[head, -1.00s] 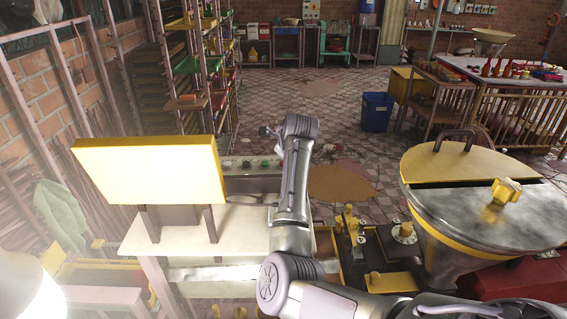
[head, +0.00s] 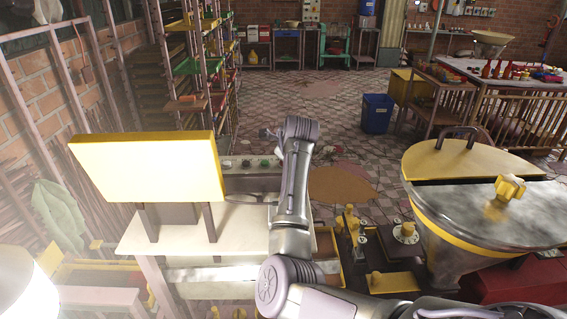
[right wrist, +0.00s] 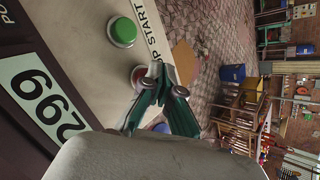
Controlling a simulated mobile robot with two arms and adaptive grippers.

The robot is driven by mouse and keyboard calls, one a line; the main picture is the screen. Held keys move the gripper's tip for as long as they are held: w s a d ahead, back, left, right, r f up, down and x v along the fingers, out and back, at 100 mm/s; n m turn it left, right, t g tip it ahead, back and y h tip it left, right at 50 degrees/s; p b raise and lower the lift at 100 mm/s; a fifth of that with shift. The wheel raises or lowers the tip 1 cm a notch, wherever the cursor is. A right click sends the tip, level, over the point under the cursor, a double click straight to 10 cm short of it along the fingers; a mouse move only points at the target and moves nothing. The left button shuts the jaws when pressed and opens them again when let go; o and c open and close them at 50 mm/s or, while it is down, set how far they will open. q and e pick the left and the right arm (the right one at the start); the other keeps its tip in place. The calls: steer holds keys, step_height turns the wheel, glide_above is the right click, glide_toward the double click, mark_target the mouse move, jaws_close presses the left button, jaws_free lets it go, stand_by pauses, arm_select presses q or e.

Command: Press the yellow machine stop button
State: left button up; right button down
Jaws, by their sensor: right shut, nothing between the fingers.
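The yellow machine (head: 145,170) stands left of centre in the head view, a yellow box on a pale table. Its grey control panel (head: 240,183) shows small buttons, partly covered by my right arm. In the right wrist view the panel (right wrist: 75,25) carries a green button (right wrist: 122,32) beside the word START. A red button (right wrist: 138,74) sits just past the fingertips, partly hidden by one finger. My right gripper (right wrist: 161,68) is shut and empty, its tips close to the red button. I cannot tell whether they touch it. My left gripper is out of view.
A metal hopper with a yellow lid (head: 478,210) stands at the right, with a red machine (head: 515,280) below it. Shelving (head: 190,80) rises behind the yellow machine. A blue bin (head: 377,113) stands on the tiled floor, which is open in the middle.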

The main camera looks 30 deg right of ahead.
steer(key=shift+f+b, duration=0.4)
steer(key=shift+f, duration=0.05)
steer(key=shift+r, duration=0.1)
stand_by(0.4)
steer(key=shift+r+p, duration=0.4)
steer(key=shift+r, duration=0.45)
steer(key=shift+r, duration=0.15)
steer(key=shift+r+p, duration=1.15)
steer(key=shift+r, duration=1.3)
steer(key=shift+f, duration=0.1)
